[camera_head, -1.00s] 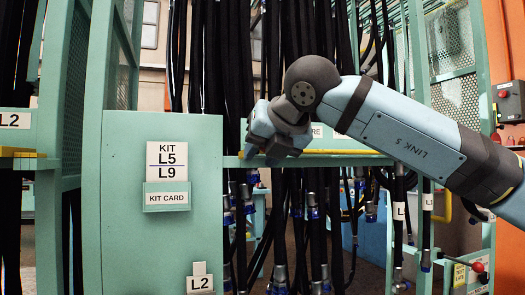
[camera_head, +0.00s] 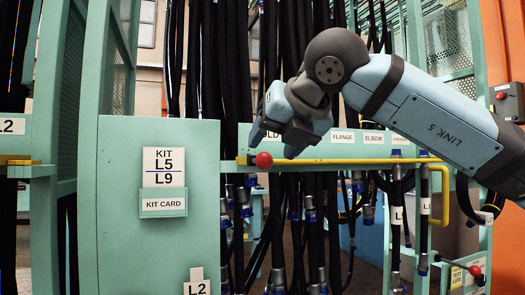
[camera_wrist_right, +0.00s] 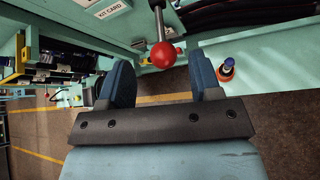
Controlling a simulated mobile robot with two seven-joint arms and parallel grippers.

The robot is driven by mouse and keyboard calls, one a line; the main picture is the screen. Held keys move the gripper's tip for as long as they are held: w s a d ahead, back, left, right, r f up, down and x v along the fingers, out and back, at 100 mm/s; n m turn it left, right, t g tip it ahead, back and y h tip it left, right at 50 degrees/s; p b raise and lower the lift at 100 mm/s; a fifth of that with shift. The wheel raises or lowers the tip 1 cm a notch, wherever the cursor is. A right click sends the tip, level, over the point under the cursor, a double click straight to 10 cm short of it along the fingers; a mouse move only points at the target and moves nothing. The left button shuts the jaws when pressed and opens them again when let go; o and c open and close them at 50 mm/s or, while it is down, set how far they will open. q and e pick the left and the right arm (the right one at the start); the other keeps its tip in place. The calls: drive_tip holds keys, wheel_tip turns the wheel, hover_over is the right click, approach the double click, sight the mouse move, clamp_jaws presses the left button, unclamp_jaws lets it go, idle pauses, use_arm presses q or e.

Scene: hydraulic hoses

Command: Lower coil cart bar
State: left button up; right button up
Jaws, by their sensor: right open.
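The yellow bar (camera_head: 345,161) lies level across the front of the green rail and bends down at its right end. A red ball knob (camera_head: 264,160) is at its left end. My right gripper (camera_head: 273,146) is just above the knob, its fingers pointing down and apart. In the right wrist view, the red ball (camera_wrist_right: 163,55) on a grey rod lies just past the open fingers (camera_wrist_right: 160,80), roughly centred between them. Nothing is held, and I cannot tell whether a finger touches the knob. My left gripper is not in view.
A green panel (camera_head: 115,220) marked KIT L5 L9 stands left of the knob. Black hoses (camera_head: 310,220) with blue-capped ends hang behind and below the bar. A second red knob (camera_head: 475,270) is at the lower right. Open floor (camera_wrist_right: 275,120) shows in the wrist view.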

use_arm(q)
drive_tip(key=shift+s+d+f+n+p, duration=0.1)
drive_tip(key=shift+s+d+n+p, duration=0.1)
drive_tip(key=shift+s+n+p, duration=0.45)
use_arm(e)
drive_tip(key=v, duration=0.7)
drive_tip(key=shift+s+d+r, duration=0.15)
drive_tip(key=shift+s+r, duration=0.1)
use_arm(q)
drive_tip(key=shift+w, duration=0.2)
